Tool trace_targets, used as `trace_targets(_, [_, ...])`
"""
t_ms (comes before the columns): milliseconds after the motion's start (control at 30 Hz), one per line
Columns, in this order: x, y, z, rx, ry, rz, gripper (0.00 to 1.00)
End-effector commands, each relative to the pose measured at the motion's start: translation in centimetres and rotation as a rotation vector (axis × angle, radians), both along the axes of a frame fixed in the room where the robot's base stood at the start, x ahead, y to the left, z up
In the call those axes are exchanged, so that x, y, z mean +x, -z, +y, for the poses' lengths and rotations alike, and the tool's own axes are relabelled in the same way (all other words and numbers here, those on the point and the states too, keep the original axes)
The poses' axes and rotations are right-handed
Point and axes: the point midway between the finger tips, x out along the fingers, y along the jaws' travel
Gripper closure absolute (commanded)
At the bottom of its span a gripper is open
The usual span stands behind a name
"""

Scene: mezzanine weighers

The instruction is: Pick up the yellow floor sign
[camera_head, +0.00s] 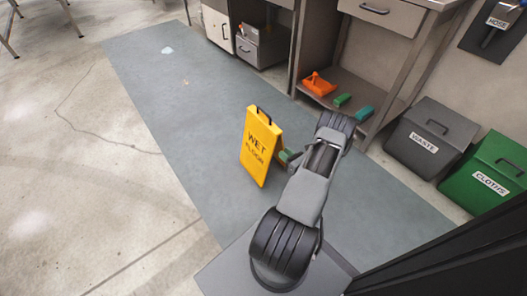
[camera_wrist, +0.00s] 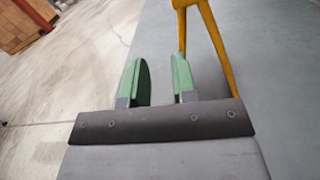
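The yellow floor sign (camera_head: 257,147) stands upright on the blue-grey floor strip, with "WET" lettering on its face and a black handle on top. My gripper (camera_head: 286,157) is low beside the sign's right edge, partly hidden by my arm. In the wrist view the green fingers of my gripper (camera_wrist: 159,82) are apart with nothing between them. I cannot tell whether the right finger touches the sign.
A bench with a lower shelf (camera_head: 350,92) holds an orange tray (camera_head: 319,84) and green items. A grey waste bin (camera_head: 430,138) and a green cloths bin (camera_head: 487,174) stand at the right. The floor left of the sign is clear. Stacked boxes (camera_wrist: 22,24) show far off.

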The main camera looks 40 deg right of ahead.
Motion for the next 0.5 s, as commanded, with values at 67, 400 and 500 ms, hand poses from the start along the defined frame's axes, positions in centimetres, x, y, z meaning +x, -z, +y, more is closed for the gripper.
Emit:
trace_targets(67, [-0.8, 2.0, -0.7, 0.023, 0.054, -0.005, 0.74])
trace_targets(400, [3.6, 3.1, -1.7, 0.039, 0.097, -0.01, 0.74])
trace_targets(500, [5.1, 3.0, -1.9, 0.039, 0.097, -0.011, 0.74])
